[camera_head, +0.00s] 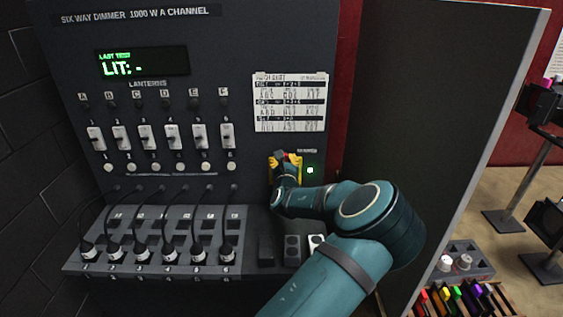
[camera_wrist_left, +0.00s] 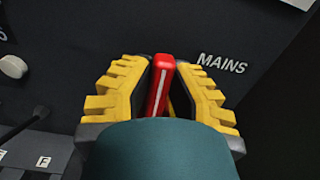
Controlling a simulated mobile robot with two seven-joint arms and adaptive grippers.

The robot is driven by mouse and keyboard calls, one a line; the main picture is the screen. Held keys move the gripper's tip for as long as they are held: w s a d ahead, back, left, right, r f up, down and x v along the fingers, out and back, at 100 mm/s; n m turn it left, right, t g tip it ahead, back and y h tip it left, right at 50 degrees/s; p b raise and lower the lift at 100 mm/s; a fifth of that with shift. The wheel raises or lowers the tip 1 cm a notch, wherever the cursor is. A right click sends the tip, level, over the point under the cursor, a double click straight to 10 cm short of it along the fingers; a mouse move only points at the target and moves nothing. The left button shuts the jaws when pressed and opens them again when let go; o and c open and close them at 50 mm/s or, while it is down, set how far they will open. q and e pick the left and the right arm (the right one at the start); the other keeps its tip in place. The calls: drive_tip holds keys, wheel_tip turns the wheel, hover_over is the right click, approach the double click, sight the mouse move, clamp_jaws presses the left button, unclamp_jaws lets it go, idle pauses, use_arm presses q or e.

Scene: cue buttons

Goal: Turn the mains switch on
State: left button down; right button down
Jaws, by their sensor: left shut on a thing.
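The mains switch is a red lever with a pale stripe (camera_wrist_left: 160,88) on the dark panel, beside the label MAINS (camera_wrist_left: 222,64). My left gripper (camera_head: 285,160) has its yellow fingers on either side of the lever and is shut on it. The left wrist view shows the lever between the fingers; its base is hidden by the gripper. In the head view the fingers and wrist mostly cover the switch. A small green lamp (camera_head: 310,170) glows just right of it. My right gripper is not in view.
The dimmer panel has a lit display (camera_head: 143,63) reading "LIT: -", several white sliders (camera_head: 145,137) and a printed chart (camera_head: 290,102) above the switch. Cables plug into a ledge (camera_head: 160,240) below. A tall dark panel (camera_head: 430,100) stands close on the right.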

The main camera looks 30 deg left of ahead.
use_arm(q)
drive_tip(key=shift+w+d+r+m, duration=0.1)
drive_tip(key=shift+w+d+m, duration=0.05)
drive_tip(key=shift+m, duration=0.25)
drive_tip(key=c, duration=0.9)
unclamp_jaws()
drive_tip(key=v, duration=1.2)
